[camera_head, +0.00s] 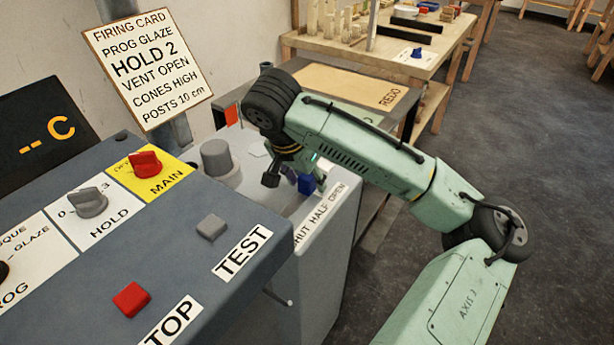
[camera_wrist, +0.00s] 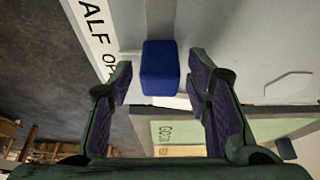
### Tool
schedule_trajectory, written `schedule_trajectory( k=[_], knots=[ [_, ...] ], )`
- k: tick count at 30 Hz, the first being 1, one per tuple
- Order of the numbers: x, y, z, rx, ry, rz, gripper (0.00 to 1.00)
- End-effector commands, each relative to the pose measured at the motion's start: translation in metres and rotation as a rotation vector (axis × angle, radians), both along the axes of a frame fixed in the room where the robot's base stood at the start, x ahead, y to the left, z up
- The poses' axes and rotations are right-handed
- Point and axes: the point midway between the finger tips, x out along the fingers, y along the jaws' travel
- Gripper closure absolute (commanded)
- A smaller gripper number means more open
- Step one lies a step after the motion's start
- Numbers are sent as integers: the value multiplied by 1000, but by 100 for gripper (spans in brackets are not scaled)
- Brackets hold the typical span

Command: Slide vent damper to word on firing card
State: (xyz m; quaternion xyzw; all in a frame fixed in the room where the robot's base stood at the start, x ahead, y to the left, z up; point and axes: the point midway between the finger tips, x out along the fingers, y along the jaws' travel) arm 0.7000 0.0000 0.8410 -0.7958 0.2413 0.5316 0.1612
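The firing card (camera_head: 148,64) on the post reads VENT OPEN. The vent damper is a blue block-shaped knob (camera_head: 306,184) on the grey kiln top, beside a white strip (camera_head: 320,216) marked SHUT, HALF, OPEN. In the wrist view the blue knob (camera_wrist: 160,68) stands beside the strip (camera_wrist: 98,38), near the start of OPEN; its exact setting is hard to tell. My gripper (camera_head: 291,182) is low over the kiln top at the knob. In the wrist view its fingers (camera_wrist: 160,82) are apart, one on each side of the knob, with gaps visible.
The control panel (camera_head: 190,235) with the HOLD knob (camera_head: 87,203), MAIN switch (camera_head: 145,163), grey TEST button (camera_head: 211,227) and red button (camera_head: 131,299) lies left of the kiln. A grey cylinder (camera_head: 215,158) stands on the kiln top near my gripper. A REDO table (camera_head: 345,88) is behind.

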Motion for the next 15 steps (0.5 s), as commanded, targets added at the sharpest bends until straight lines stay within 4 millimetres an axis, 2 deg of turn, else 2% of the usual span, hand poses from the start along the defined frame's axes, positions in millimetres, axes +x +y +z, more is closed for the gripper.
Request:
schedule_trajectory(
  k=[2, 15],
  knots=[
    [0, 0, 0, 0, 0, 0, 63],
    [0, 0, 0, 0, 0, 0, 92]
  ],
)
